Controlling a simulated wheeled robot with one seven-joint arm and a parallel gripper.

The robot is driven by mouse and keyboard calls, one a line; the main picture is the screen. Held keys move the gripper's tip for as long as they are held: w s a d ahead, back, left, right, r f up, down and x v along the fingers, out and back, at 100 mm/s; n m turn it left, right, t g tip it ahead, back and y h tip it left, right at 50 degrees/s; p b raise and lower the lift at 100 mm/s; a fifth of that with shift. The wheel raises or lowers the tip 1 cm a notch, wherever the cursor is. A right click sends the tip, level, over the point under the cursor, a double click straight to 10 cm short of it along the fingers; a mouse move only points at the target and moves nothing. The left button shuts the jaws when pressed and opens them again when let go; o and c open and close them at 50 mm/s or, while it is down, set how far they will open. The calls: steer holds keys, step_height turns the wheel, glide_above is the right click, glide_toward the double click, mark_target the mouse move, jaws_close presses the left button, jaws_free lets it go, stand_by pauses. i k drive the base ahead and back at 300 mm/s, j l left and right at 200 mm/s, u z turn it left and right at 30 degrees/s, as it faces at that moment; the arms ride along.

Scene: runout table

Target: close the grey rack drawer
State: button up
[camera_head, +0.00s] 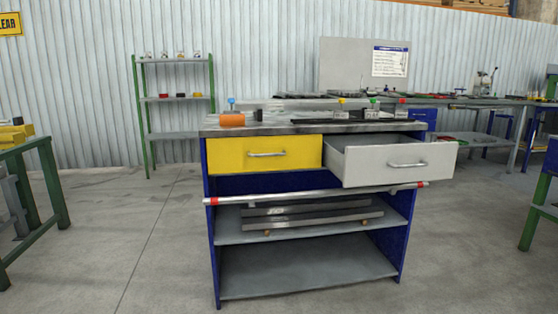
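The grey rack drawer (391,165) is at the upper right of the blue-framed runout table (211,245). It is pulled out toward me, and part of its open inside shows behind its front. A bar handle (408,164) is on its front panel. The yellow drawer (262,156) to its left appears shut, with its own handle. My gripper is not in this view.
A horizontal rail (316,194) with red-marked ends runs across the front below the drawers. Dark bars lie on the shelf below. Green-legged benches stand at the far left and right. The floor (120,235) beside the table is clear.

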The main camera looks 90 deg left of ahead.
mark_target(373, 159)
steer(key=l+u, duration=0.15)
steer(key=u, duration=2.1)
steer(key=i+j+u, duration=0.1)
steer(key=j, duration=0.15)
